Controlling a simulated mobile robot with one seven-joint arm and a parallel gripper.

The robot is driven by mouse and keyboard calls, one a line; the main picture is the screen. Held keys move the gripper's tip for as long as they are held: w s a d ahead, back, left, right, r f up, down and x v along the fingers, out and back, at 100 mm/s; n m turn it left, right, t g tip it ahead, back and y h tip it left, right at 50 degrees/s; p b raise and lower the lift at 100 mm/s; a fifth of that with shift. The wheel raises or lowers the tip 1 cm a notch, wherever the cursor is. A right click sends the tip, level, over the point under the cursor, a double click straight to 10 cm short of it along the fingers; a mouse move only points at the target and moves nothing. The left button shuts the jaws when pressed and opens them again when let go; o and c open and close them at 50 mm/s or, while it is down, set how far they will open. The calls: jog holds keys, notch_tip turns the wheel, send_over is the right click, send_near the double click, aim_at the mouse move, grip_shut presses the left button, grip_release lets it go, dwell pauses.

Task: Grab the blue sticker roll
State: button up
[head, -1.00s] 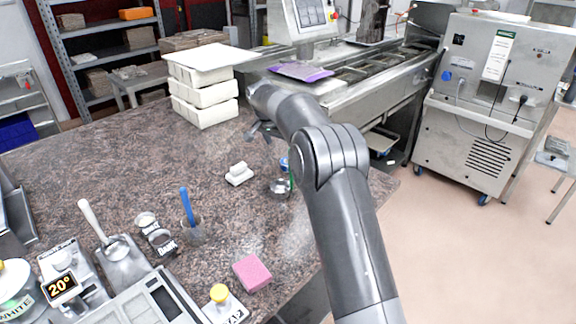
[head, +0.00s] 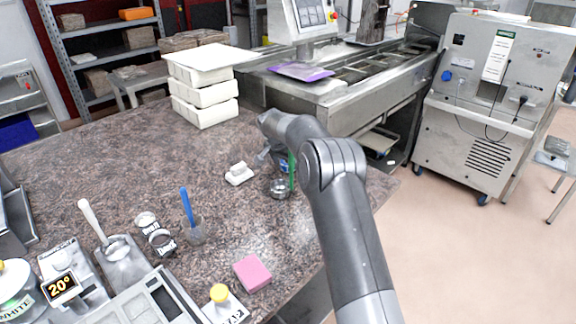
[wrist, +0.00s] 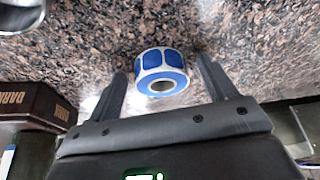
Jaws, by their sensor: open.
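The blue sticker roll (wrist: 162,76), with a white backing and a hollow core, stands on the speckled countertop in the wrist view. My gripper (wrist: 163,70) is open, with one finger on each side of the roll and visible gaps between. In the head view my gripper (head: 266,157) is low over the counter, and a small part of the blue roll (head: 284,166) shows beside it, mostly hidden by my arm.
A metal cup (head: 280,188) and a white block-shaped item (head: 239,174) stand close to my gripper. White stacked moulds (head: 204,95) stand behind. A brown box with lettering (wrist: 32,105) is at the wrist view's left. A pink sponge (head: 252,273) lies nearer the front.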

jog(key=c, duration=1.1)
jog(key=shift+o, duration=0.2)
jog(key=shift+r, duration=0.1)
